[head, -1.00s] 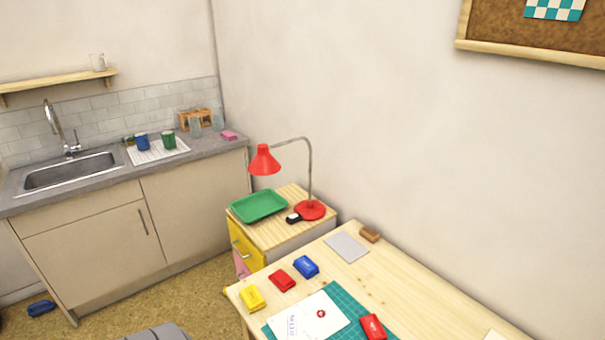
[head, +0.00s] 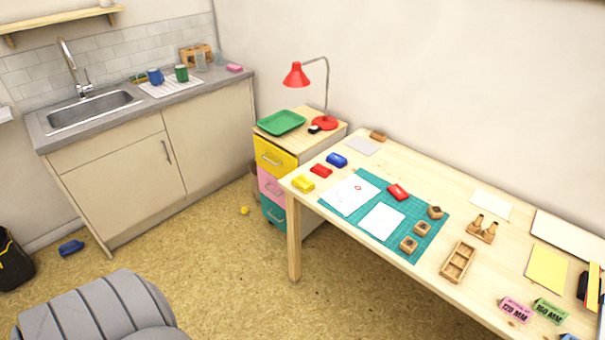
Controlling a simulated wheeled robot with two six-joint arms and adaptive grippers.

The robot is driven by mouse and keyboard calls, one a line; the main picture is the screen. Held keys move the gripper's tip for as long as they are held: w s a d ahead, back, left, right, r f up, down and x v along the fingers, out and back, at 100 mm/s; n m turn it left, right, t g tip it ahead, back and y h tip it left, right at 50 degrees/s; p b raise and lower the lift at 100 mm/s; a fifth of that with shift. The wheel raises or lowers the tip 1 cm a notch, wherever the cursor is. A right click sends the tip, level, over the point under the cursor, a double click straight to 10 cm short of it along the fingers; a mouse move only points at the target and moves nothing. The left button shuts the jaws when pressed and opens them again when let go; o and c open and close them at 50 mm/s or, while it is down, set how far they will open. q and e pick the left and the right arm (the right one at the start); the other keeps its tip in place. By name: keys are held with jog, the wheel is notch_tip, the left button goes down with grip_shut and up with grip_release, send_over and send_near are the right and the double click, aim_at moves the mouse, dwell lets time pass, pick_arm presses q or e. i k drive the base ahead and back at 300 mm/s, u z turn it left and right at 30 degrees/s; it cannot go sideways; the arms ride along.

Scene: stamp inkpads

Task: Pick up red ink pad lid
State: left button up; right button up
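Two small red ink pad pieces show in the head view. One red piece (head: 320,171) lies on the wooden desk (head: 345,243) between a yellow ink pad (head: 303,184) and a blue ink pad (head: 337,160). The other red piece (head: 398,192) lies tilted on the right part of the teal cutting mat (head: 362,178), beside white paper. At this size I cannot tell which is a lid and which is a pad. Neither of my grippers is in view.
Wooden stamps (head: 409,244), a wooden tray (head: 458,262) and paper sheets lie on the desk. A drawer unit (head: 270,157) with a red lamp (head: 296,75) stands behind its left end. A grey padded object (head: 95,312) fills the lower left.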

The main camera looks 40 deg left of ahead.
aim_at(395, 190)
jog(key=u, duration=0.6)
jog(key=i, duration=0.85)
jog(key=u, duration=0.7)
jog(key=i, duration=0.55)
jog(key=z, duration=0.7)
jog(key=k, duration=0.7)
jog(key=z, duration=0.4)
